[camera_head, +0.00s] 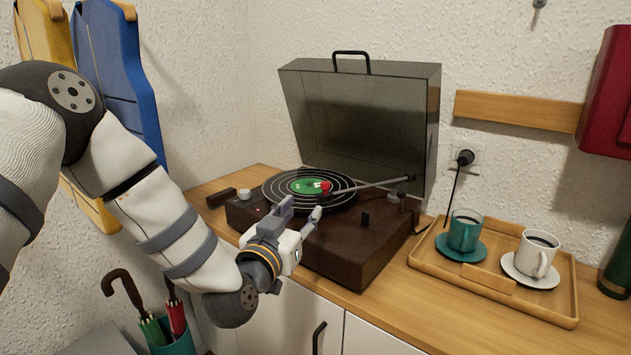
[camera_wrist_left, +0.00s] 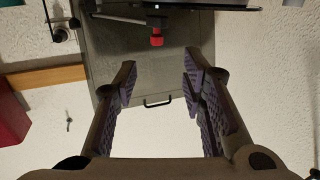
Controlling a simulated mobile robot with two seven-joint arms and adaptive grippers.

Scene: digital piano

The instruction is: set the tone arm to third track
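The record player (camera_head: 345,255) is a dark brown box with its smoky lid raised. A black record (camera_head: 283,198) with pale rings and a green label (camera_head: 308,186) lies on it. The thin tone arm (camera_head: 365,184) reaches left from its pivot, and its red head (camera_head: 325,188) appears over the record close to the label. I cannot tell whether it touches. My left gripper (camera_head: 301,208) is at the front of the player, below the red head in the picture, open and empty. In the left wrist view the red head (camera_wrist_left: 156,40) shows beyond the parted fingers (camera_wrist_left: 160,66). My right gripper is not in view.
A wooden tray (camera_head: 480,286) with a teal cup (camera_head: 465,231) and a white cup (camera_head: 535,255) stands right of the player. A small dark block (camera_head: 221,198) lies at left. The raised lid (camera_head: 365,125) closes off the back. An umbrella stand (camera_head: 172,340) is below.

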